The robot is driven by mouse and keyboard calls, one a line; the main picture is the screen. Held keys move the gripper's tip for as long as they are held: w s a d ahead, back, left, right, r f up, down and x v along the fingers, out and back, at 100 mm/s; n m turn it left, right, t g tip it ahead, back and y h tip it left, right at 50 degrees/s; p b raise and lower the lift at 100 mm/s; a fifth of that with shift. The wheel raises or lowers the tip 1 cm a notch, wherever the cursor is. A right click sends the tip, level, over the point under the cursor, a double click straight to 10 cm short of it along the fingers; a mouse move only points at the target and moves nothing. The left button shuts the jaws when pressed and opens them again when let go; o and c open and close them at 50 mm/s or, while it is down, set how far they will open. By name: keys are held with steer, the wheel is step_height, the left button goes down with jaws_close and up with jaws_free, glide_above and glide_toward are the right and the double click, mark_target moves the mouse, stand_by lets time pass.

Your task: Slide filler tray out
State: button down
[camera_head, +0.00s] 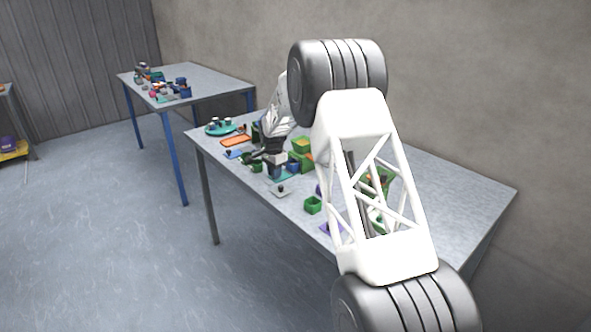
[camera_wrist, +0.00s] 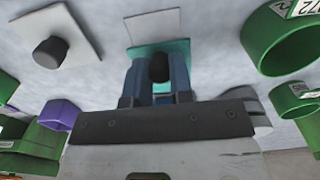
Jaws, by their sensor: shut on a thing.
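My gripper (camera_wrist: 159,72) has its two blue fingers closed on a dark knob (camera_wrist: 159,66). The knob stands over a flat teal piece (camera_wrist: 182,47), and a pale flat plate (camera_wrist: 153,25) lies just beyond that piece. I cannot tell for sure which piece is the filler tray, or whether the teal and pale pieces are joined. In the head view my gripper (camera_head: 275,170) is low over the table, by the teal piece (camera_head: 290,174); its fingertips are too small to make out there.
A separate pale plate with a black knob (camera_wrist: 80,22) lies at left in the wrist view. Labelled green round containers (camera_wrist: 262,52) stand at right, a purple piece (camera_wrist: 62,114) at left.

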mark_target(265, 184)
steer(key=shift+s+a, duration=1.65)
steer(key=c, duration=1.1)
jaws_free()
steer(key=shift+r, duration=0.15)
steer(key=shift+r, duration=3.6)
